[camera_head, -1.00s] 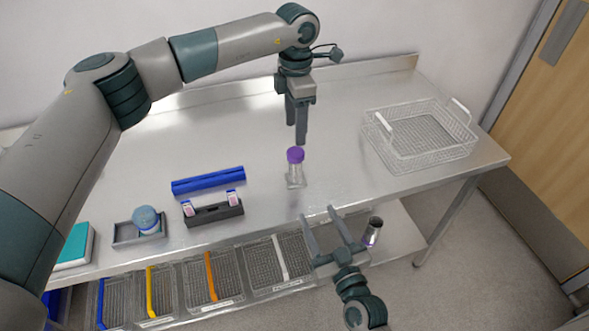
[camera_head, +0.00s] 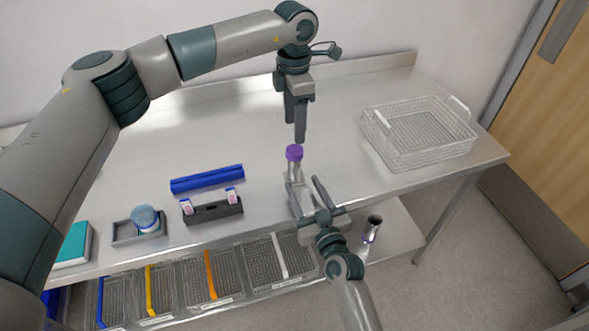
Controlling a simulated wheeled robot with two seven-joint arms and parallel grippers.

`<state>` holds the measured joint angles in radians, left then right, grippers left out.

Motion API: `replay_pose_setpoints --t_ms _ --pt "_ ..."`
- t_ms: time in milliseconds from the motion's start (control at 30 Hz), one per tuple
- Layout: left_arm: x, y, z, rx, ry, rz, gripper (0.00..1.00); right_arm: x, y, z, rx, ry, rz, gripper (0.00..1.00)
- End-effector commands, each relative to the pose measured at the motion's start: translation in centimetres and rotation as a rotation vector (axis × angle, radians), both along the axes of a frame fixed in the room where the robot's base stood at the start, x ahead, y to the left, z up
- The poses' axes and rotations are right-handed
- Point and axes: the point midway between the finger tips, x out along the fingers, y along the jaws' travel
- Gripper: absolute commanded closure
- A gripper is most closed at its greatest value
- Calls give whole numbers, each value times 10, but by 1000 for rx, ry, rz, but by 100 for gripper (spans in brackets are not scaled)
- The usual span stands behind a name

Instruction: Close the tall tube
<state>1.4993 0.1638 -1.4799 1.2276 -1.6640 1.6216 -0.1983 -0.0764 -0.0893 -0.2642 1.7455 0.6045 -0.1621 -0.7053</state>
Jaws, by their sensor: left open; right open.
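The tall tube (camera_head: 293,168) is clear with a purple cap (camera_head: 294,152) at its top. It stands upright near the middle of the steel table. Its lower part and base are largely hidden by my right gripper. My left gripper (camera_head: 299,140) points down just above the purple cap, apart from it as far as I can see. It is open, though its fingers overlap in this view. My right gripper (camera_head: 302,181) is open, with its fingers at the tube's lower part. I cannot tell whether they touch the tube.
A blue rack (camera_head: 207,179), a dark holder (camera_head: 213,212) with two small vials and a tray (camera_head: 127,234) with a blue-lidded jar (camera_head: 145,217) lie left. A wire basket (camera_head: 420,155) stands right. A metal cup (camera_head: 372,226) stands on the lower shelf.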

Motion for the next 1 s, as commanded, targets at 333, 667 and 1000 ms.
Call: replay_pose_setpoints --t_ms 333,667,1000 --pt "0 0 0 0 0 0 48 52 19 1 0 -1 0 50" --pt "0 0 0 0 0 0 48 73 26 0 0 0 0 50" --pt "0 0 0 0 0 0 48 73 27 0 0 0 0 62"
